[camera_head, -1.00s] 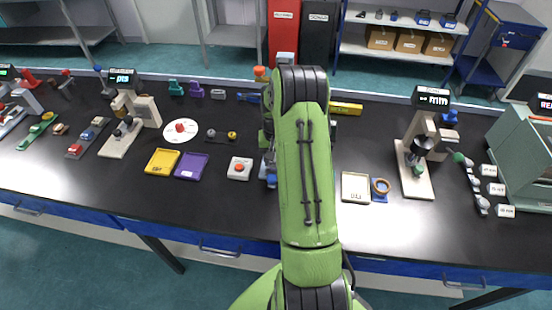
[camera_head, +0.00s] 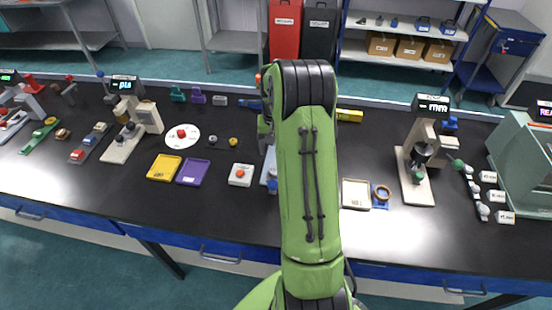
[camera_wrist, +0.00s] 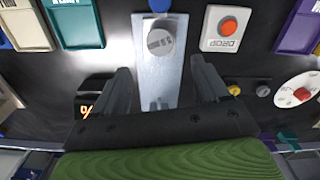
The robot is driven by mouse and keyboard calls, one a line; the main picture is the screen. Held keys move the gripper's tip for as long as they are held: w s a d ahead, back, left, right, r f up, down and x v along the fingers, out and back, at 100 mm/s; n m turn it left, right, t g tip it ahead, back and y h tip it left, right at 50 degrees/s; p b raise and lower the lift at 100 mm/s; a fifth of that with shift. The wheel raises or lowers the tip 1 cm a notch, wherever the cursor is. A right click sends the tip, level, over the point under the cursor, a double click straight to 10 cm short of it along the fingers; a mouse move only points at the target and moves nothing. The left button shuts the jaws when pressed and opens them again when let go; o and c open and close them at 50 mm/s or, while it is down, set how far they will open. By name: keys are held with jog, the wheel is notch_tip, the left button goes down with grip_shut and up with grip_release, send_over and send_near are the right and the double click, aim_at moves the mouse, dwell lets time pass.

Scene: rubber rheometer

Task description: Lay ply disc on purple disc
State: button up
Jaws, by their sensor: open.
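My gripper (camera_wrist: 160,68) is open and empty in the wrist view, its two dark fingers apart above a pale blue plate (camera_wrist: 152,82). A grey round-topped piece (camera_wrist: 160,42) stands on that plate, beyond the fingertips, and a blue round piece (camera_wrist: 159,5) shows at its far end. In the head view my arm hides most of the gripper and much of the plate (camera_head: 270,165). I cannot pick out the ply disc or the purple disc in either view; they may be hidden or too small to tell.
A DROP block with an orange button (camera_head: 240,174) is left of the plate. Purple (camera_head: 192,172) and yellow (camera_head: 164,167) trays lie farther left. A cream tray (camera_head: 356,194) and a gauge stand (camera_head: 418,180) are on the right. The front of the black bench is largely clear.

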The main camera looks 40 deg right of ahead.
jog(key=s+a+r+n+t+h, duration=0.1)
jog(key=s+a+r+n+t, duration=0.2)
jog(key=a+r, duration=1.2)
jog(key=s+a+r+n+t, duration=0.1)
jog(key=s+a+n, duration=0.1)
jog(key=s+a, duration=0.3)
jog(key=s+a+r+n+t+y, duration=0.1)
jog(key=s+a, duration=0.5)
jog(key=s, duration=0.6)
jog(key=shift+r+n+t, duration=0.3)
jog(key=shift+r+n, duration=0.35)
jog(key=shift+n, duration=0.45)
jog(key=shift+s, duration=0.1)
